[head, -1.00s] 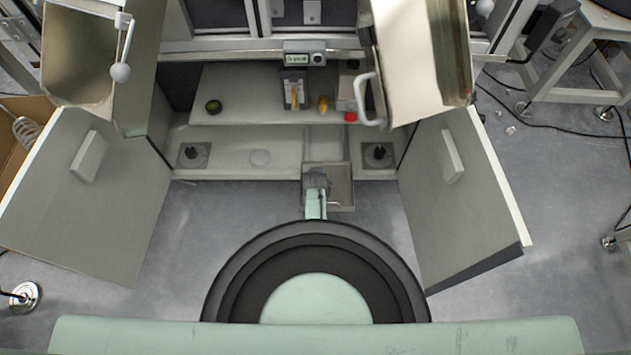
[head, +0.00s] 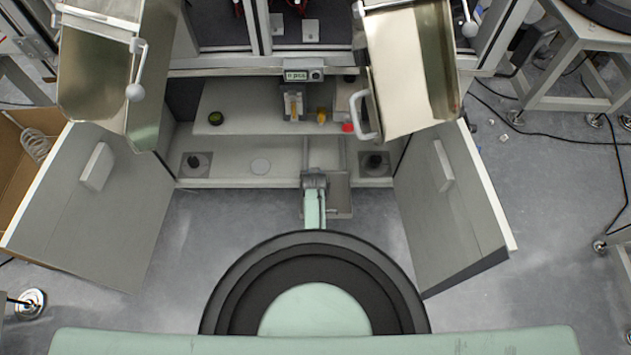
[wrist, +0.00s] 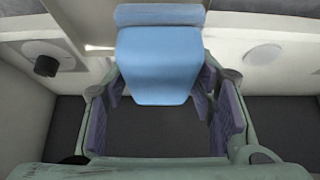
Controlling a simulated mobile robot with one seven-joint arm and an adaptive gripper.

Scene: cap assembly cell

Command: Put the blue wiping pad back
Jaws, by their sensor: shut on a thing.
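The blue wiping pad (wrist: 160,65) is in the wrist view, between the two fingers of my gripper (wrist: 160,88). The fingers close on its sides. It is a light-blue block with a wider, darker blue band along its far edge. In the head view my gripper (head: 314,181) is at the front edge of the cabinet's lower shelf, by the left side of a small grey tray (head: 340,208). The pad cannot be made out there, and my gripper hides part of the tray.
Open cabinet doors stand at left (head: 90,205) and right (head: 450,210). The lower shelf (head: 225,168) has black knobs (head: 193,161) (head: 374,163) and a pale disc (head: 260,166). Above are a dark round container (head: 215,118), a yellow item (head: 321,116) and a red cap (head: 348,127). Metal chutes hang overhead.

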